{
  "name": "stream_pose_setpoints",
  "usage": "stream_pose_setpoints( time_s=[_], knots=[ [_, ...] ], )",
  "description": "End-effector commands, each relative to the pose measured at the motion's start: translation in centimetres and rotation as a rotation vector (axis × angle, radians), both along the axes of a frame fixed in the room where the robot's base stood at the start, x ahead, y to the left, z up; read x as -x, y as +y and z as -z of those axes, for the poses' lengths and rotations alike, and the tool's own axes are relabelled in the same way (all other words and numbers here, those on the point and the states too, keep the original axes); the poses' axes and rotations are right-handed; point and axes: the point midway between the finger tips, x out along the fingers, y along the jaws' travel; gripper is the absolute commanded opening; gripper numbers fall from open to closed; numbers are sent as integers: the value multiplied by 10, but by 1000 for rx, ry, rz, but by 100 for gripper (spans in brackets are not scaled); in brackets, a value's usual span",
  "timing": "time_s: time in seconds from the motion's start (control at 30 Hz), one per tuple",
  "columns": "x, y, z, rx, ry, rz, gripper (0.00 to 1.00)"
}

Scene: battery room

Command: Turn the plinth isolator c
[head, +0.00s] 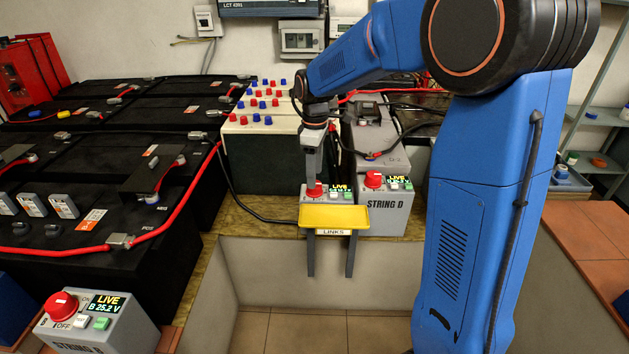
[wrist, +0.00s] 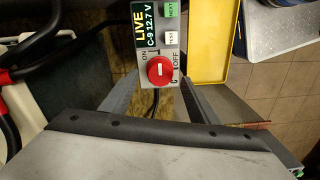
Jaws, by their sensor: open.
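The plinth isolator C is a small grey box with a red round knob (head: 314,189) behind the yellow tray, left of the STRING D box. In the wrist view its red knob (wrist: 160,71) sits beside ON and OFF marks. My gripper (head: 316,174) points down just above this knob. In the wrist view my gripper (wrist: 160,84) is open, with one grey finger on each side of the knob. Nothing is held. I cannot tell whether the fingers touch the knob.
A yellow tray (head: 334,217) labelled LINKS stands right in front. The STRING D box (head: 387,213) with its own red knob is close on the right. Black battery blocks with red cables (head: 175,215) fill the left. Another isolator (head: 97,322) reading LIVE is at the lower left.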

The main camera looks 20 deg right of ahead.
Motion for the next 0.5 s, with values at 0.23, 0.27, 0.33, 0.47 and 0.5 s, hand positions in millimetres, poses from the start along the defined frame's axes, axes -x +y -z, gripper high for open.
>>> stream_pose_setpoints(
  time_s=[0.23, 0.27, 0.33, 0.47, 0.5],
  knots=[
    [1, 0, 28, 0, 1, 0, 55],
    [1, 1, 29, 0, 0, 0, 55],
    [1, 0, 32, 0, 0, 0, 55],
    [1, 1, 34, 0, 0, 0, 55],
    [1, 1, 34, 0, 0, 0, 55]
  ],
)
